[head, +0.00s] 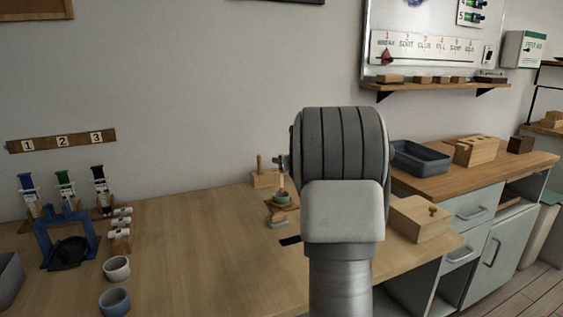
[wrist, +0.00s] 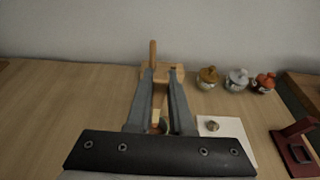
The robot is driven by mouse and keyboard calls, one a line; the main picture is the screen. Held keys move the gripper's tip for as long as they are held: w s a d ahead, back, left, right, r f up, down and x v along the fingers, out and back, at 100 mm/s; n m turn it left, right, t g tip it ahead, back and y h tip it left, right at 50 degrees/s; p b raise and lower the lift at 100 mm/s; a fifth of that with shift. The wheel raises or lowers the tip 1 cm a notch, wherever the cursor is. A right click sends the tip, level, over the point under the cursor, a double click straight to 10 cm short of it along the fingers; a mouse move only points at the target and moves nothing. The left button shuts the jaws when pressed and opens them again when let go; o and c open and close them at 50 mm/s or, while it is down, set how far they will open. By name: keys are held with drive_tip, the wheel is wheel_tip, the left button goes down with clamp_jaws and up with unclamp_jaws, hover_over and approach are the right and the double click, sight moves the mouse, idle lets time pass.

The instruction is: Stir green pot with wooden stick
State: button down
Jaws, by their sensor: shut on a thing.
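Whether the tip is inside is too small to tell. My gripper (wrist: 162,73) is shut on the stick. In the head view my arm hides most of my gripper. In the wrist view the stick and pot are mostly hidden between and below the fingers.
A wooden block with an upright peg (head: 265,179) stands behind the pot. Several lidded jars (wrist: 237,80), a white sheet (wrist: 228,135) and a dark red stand (wrist: 296,145) show at right in the wrist view. Cups (head: 117,268) stand at left; mid-table is clear.

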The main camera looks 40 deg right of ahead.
drive_tip(key=shift+r+p, duration=0.45)
drive_tip(key=shift+r, duration=0.3)
wheel_tip(320, 180, up, 5)
drive_tip(key=p, duration=0.4)
